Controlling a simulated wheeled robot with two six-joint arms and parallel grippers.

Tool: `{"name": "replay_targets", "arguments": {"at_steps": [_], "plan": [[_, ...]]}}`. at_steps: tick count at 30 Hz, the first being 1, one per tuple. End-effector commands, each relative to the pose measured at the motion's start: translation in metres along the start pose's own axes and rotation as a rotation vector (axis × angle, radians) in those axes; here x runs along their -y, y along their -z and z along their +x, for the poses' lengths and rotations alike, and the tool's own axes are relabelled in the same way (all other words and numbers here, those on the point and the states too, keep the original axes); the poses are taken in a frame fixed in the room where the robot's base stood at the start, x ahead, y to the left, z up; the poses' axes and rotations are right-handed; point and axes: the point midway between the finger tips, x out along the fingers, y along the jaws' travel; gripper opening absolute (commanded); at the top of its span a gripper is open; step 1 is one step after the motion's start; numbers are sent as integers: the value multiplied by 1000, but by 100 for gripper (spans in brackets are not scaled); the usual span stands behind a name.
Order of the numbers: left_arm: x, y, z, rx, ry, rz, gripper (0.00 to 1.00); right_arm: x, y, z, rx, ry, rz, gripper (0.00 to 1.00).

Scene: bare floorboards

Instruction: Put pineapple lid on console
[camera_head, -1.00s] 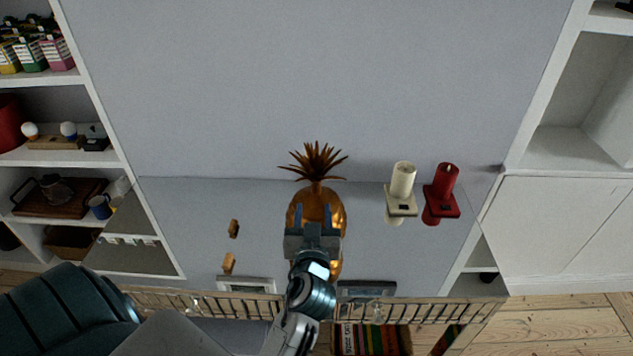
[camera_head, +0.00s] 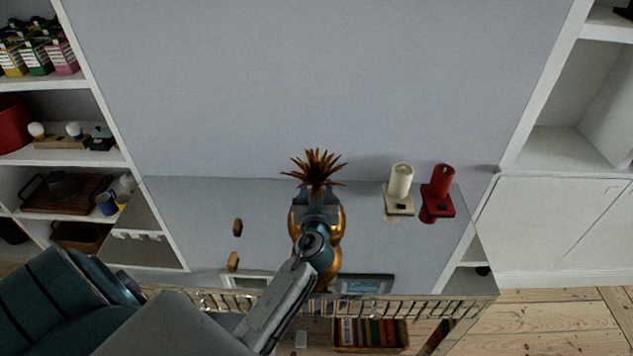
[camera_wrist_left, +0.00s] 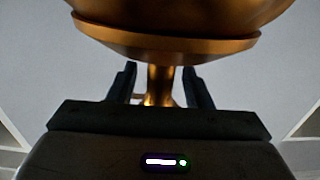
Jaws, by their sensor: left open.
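The golden pineapple (camera_head: 336,222) stands upright on the glossy grey console (camera_head: 385,245). Its spiky leaf crown (camera_head: 314,169) rises above my left gripper. My left gripper (camera_head: 316,197) is open, in front of the pineapple just below the crown, and hides part of the golden body. In the left wrist view, the open fingers (camera_wrist_left: 160,75) lie on either side of a narrow golden stem (camera_wrist_left: 160,82), under a wide rounded golden part with a rim (camera_wrist_left: 165,42). I cannot tell whether the fingers touch the stem. The lid's seam is not clear in the head view. My right gripper is not in view.
Two small brown items (camera_head: 237,227) (camera_head: 233,262) are at left. A slatted rail (camera_head: 420,311) runs along the front. Shelves flank both sides.

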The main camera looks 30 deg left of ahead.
Motion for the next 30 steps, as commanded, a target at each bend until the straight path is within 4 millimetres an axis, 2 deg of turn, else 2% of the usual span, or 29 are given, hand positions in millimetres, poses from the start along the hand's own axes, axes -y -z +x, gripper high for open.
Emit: {"name": "replay_targets", "arguments": {"at_steps": [6,12,13,23,30], "plan": [[0,-1,0,0,0,0,43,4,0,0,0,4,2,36],[0,-1,0,0,0,0,4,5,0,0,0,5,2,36],[0,-1,0,0,0,0,0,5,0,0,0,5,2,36],[-1,2,1,0,-1,-1,0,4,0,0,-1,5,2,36],[-7,17,10,-2,-8,-1,0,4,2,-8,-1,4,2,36]]}}
